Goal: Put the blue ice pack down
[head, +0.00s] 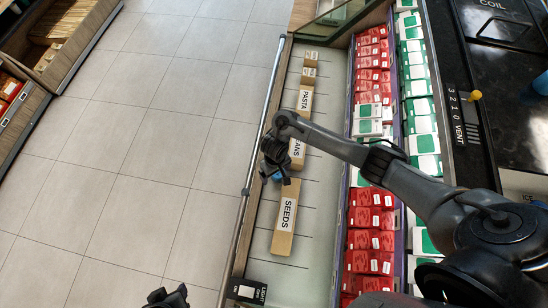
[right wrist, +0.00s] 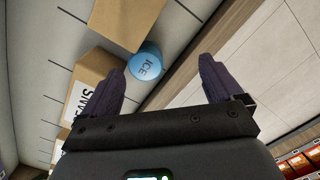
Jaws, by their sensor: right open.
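The blue ice pack (right wrist: 147,62) is a round light-blue piece marked "ICE". In the right wrist view it sits beside two cardboard boxes, near the shelf's edge rail. My right gripper (right wrist: 158,82) is open, with its dark fingers apart and the ice pack beyond and between their tips, apparently not gripped. In the head view, only a bit of blue (head: 277,177) shows under my right gripper (head: 275,168), which hides the rest. My left gripper (head: 167,296) shows only partly at the bottom edge, and its jaws are unclear.
The shelf (head: 310,220) holds a row of boxes: SEEDS (head: 284,222), one ending in "ANS" (head: 297,152), PASTA (head: 304,99) and smaller ones behind. A metal rail (head: 264,120) edges it on the left. Red cartons (head: 370,240) stand to the right. Open tiled floor lies left.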

